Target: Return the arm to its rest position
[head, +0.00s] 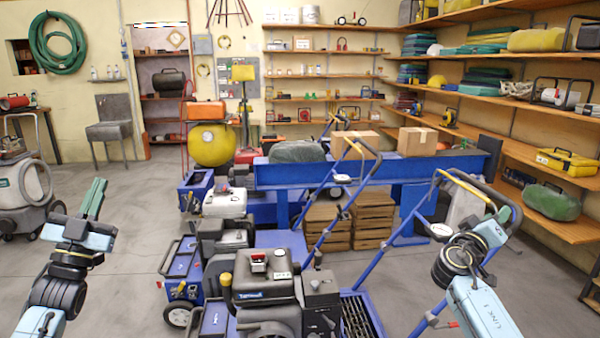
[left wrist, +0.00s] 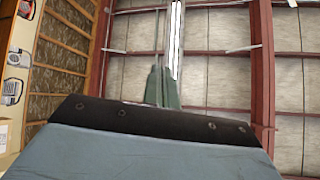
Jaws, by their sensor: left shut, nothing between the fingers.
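My left gripper (head: 95,198) is raised at the left of the head view, its green fingers together and pointing up, with nothing between them. In the left wrist view, the left gripper's fingers (left wrist: 162,88) point up toward the ceiling and look closed. My right arm is at the right of the head view, in front of a blue-framed machine handle. My right gripper (head: 503,215) shows only as a small end beyond the wrist, and its finger opening is unclear.
An engine-driven aerator (head: 268,290) stands front centre, with more machines behind it. A blue bench (head: 400,168) crosses the middle, with wooden crates (head: 325,225) beneath. A grey vacuum (head: 30,195) stands at left. Floor between the left arm and the machines is clear.

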